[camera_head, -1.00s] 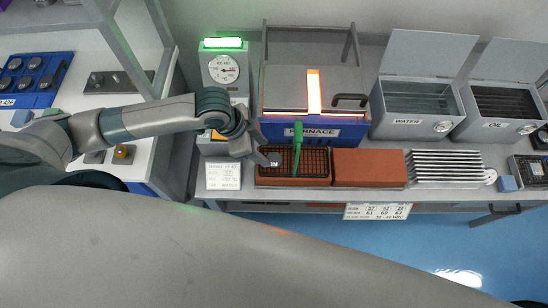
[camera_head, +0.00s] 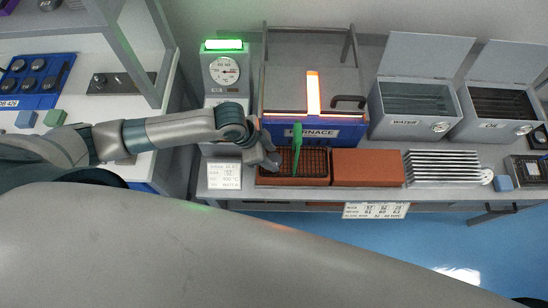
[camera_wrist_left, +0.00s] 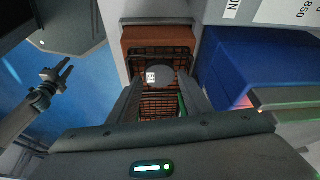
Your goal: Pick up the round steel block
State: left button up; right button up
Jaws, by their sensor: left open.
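The round steel block (camera_wrist_left: 161,77) is a grey disc with a small white label, lying on the black wire grate (camera_wrist_left: 158,53) of a brick-red tray. In the left wrist view, my left gripper (camera_wrist_left: 161,84) is open, with one dark finger on each side of the disc. I cannot tell whether the fingers touch it. In the head view, my left gripper (camera_head: 270,162) is low over the left end of the grate (camera_head: 316,163) and hides the block. A dark pronged part, perhaps my right gripper (camera_wrist_left: 56,79), shows over the blue floor.
The blue furnace (camera_head: 345,128) stands right behind the tray. A green-handled tool (camera_head: 297,145) lies across the grate. A plain red brick slab (camera_head: 367,168) is to the right. A white sign (camera_head: 224,176) stands to the left, below the dial gauge (camera_head: 224,71).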

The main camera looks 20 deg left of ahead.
aim_at(272, 160)
pick_arm(q)
jog(key=shift+w+d+f, duration=0.1)
jog(key=shift+f, duration=0.25)
jog(key=shift+c, duration=0.4)
jog(key=c, duration=0.8)
jog(key=shift+r, duration=0.1)
notch_tip(272, 160, up, 10)
jog(key=shift+f+b, duration=0.1)
jog(key=shift+b, duration=0.8)
